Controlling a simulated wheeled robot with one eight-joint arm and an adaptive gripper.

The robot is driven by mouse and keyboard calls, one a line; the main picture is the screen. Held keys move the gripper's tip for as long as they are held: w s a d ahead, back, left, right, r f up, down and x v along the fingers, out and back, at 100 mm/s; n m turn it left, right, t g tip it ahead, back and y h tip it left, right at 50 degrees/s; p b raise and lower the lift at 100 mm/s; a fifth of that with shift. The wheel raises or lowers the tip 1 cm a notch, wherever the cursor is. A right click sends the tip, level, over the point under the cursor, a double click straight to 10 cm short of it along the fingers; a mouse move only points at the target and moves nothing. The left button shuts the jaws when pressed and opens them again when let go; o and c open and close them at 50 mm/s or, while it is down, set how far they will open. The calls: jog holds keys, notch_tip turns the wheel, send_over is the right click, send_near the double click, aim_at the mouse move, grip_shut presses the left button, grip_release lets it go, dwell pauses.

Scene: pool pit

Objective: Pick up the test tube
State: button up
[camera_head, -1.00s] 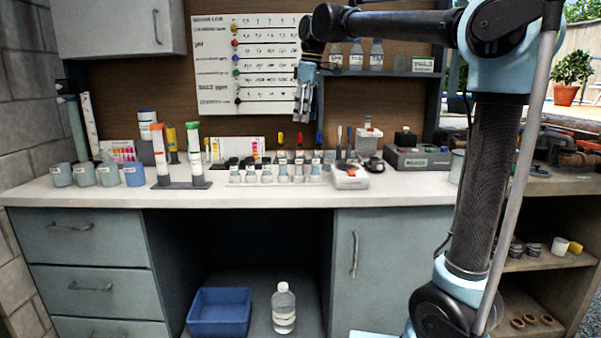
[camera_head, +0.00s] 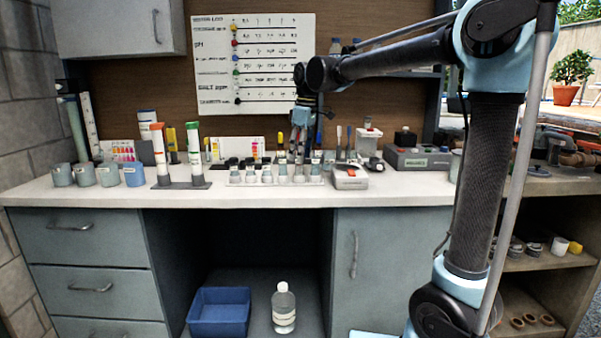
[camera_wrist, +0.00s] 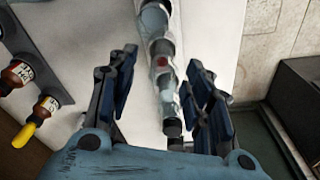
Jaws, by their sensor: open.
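Several small clear tubes with pale contents (camera_head: 267,174) stand in a row in a white rack (camera_head: 235,180) on the bench; I cannot tell which one is the task's test tube. My gripper (camera_head: 299,160) points down over the right part of this row. In the wrist view my gripper (camera_wrist: 160,70) is open, its dark blue finger pads apart on both sides of the row of tubes (camera_wrist: 164,78). Nothing is held. The fingers hide some tubes in the head view, and contact cannot be told.
Dark bottles with a yellow cap (camera_wrist: 24,135) line the left of the wrist view. Two tall white cylinders (camera_head: 194,150) stand left. A grey box (camera_head: 420,160) is further right.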

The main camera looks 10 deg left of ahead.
jog(key=shift+a+f, duration=0.2)
jog(key=shift+f, duration=1.3)
jog(key=c, duration=1)
jog(key=shift+o, duration=0.2)
jog(key=shift+r, duration=0.15)
notch_tip(320, 180, up, 10)
